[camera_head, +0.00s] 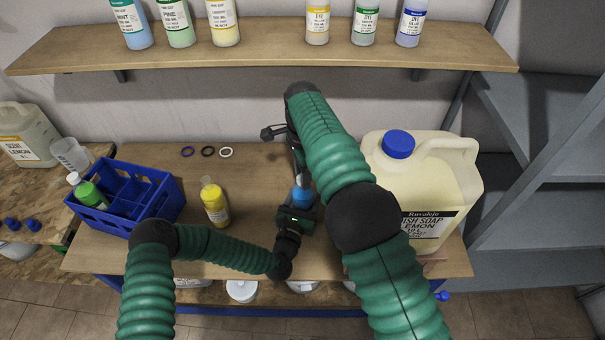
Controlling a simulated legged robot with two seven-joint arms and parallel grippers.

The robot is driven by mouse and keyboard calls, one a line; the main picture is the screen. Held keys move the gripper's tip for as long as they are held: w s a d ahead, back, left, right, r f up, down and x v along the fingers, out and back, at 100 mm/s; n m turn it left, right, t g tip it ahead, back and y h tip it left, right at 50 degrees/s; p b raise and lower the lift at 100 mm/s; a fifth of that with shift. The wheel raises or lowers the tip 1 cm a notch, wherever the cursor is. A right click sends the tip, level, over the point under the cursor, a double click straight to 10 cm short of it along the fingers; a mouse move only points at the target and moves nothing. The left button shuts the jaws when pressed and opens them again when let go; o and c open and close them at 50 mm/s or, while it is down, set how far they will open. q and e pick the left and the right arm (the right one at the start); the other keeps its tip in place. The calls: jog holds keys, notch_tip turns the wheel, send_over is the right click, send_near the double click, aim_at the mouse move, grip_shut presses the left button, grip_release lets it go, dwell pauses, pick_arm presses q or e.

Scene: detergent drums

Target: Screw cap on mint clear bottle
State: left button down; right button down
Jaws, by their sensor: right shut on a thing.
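A small bottle of blue liquid (302,195), matching the mint bottle on the shelf, stands on the wooden bench in the middle. My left gripper (298,214) is at its lower front side; its fingers are partly hidden, so I cannot tell how far they close. My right gripper (299,160) points down directly above the bottle's neck, largely covered by my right arm. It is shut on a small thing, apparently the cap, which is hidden. I cannot tell whether the cap touches the neck.
A yellow bottle (215,203) and a blue crate (160,208) with a green bottle (90,194) stand left. Several rings (208,152) lie behind. A large lemon soap jug (440,175) stands close right. A shelf (265,54) with several bottles spans the back.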

pick_arm(q)
jog(key=shift+s+d, duration=0.15)
jog(key=shift+d, duration=0.15)
pick_arm(e)
jog(key=c, duration=1.2)
grip_release()
jog(key=shift+w+a+r, duration=0.1)
jog(key=shift+a, duration=0.05)
pick_arm(q)
jog(key=shift+a, duration=0.15)
pick_arm(e)
jog(key=shift+o, duration=0.6)
jog(key=shift+r, duration=2.25)
pick_arm(q)
jog(key=shift+a, duration=0.1)
pick_arm(e)
jog(key=shift+c, duration=0.2)
